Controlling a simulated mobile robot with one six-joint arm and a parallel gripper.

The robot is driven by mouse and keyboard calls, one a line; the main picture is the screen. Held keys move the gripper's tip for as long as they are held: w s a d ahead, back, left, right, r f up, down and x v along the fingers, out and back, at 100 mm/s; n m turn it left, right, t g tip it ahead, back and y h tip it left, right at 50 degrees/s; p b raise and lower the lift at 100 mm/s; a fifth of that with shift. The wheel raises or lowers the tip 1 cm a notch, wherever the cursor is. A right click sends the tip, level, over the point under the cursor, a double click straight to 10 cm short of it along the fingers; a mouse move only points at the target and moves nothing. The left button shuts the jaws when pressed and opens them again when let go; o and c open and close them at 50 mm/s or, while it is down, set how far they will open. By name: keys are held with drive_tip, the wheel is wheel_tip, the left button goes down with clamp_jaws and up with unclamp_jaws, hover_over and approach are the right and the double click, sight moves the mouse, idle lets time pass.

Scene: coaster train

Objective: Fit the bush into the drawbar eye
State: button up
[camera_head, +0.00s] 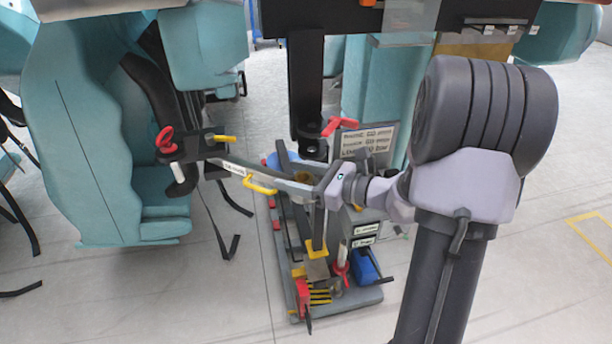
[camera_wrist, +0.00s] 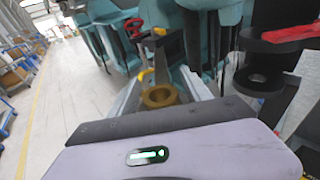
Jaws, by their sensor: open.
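The bush is a brass-coloured ring (camera_wrist: 160,96) lying between the two pale fingers of my gripper (camera_wrist: 163,88) in the wrist view. The jaws are open, and I cannot tell whether either finger touches it. In the head view the bush (camera_head: 303,176) is a small, partly hidden brown patch beside my gripper (camera_head: 297,186). A black bar hangs down at the upper middle, and its lower end, apparently the drawbar eye (camera_head: 314,149), is just above my gripper. In the wrist view a round hole shows in the black end (camera_wrist: 258,79) at the right.
A grey cart (camera_head: 345,303) with tools and a blue box (camera_head: 365,268) stands below my gripper. A red-handled clamp (camera_head: 165,140) is on the teal car at the left. A red lever (camera_head: 340,125) sits beside the black bar. Open floor lies at both sides.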

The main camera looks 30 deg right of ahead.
drive_tip(key=p+v, duration=0.3)
drive_tip(key=v, duration=0.8)
drive_tip(key=s+a+r+n+g, duration=0.1)
drive_tip(key=s+a+n+g, duration=0.2)
drive_tip(key=a+n+g, duration=0.45)
drive_tip(key=s+a+r+n+g, duration=0.25)
drive_tip(key=a+n, duration=0.25)
drive_tip(key=a, duration=0.5)
drive_tip(key=s+a+r+n+t+h, duration=0.2)
drive_tip(key=s+n+h, duration=0.5)
drive_tip(key=n, duration=0.5)
drive_tip(key=shift+s+a+r, duration=0.6)
drive_tip(key=shift+s+a, duration=0.35)
